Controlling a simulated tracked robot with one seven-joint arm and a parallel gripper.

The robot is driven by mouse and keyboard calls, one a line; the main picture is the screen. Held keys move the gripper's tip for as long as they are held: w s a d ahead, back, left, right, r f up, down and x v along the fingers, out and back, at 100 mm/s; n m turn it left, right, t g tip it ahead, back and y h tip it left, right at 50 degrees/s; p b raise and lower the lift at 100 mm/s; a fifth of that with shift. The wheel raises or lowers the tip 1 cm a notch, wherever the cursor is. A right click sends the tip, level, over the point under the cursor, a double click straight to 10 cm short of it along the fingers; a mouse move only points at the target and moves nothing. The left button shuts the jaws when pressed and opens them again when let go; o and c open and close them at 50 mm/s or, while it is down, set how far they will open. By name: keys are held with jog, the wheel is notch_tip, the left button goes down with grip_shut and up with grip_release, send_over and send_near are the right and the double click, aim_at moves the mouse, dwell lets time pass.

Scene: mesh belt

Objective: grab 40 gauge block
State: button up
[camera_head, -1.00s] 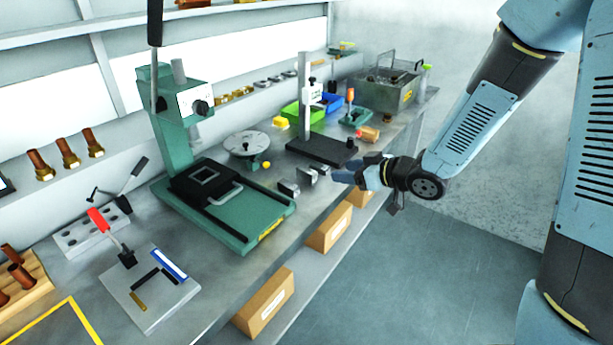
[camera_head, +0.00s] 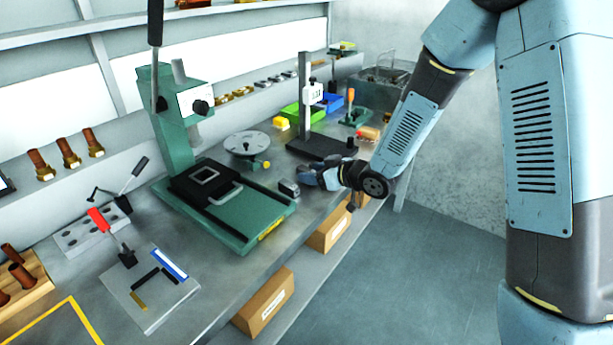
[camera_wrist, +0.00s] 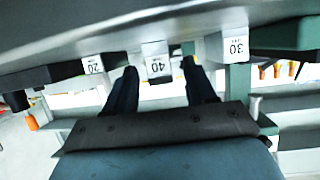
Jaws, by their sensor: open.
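The 40 gauge block (camera_wrist: 158,64) shows in the wrist view, its label upside down. It lies between the two fingertips in that picture; whether the fingers reach around it I cannot tell. The block labelled 20 (camera_wrist: 93,65) is to its left and the larger block labelled 30 (camera_wrist: 236,46) to its right. My gripper (camera_head: 308,178) is open, low over the bench's front edge in the head view. One small gauge block (camera_head: 288,188) shows just left of it, its label unreadable there; the others are hidden behind my gripper.
The green press (camera_head: 222,205) stands left of the blocks. A round plate (camera_head: 247,143) and a dark-based height stand (camera_head: 320,147) are behind them. Green and blue bins (camera_head: 331,102) are farther back. Cardboard boxes (camera_head: 264,302) sit on the lower shelf.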

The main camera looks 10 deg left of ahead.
jog(key=shift+x, duration=1.4)
grip_shut()
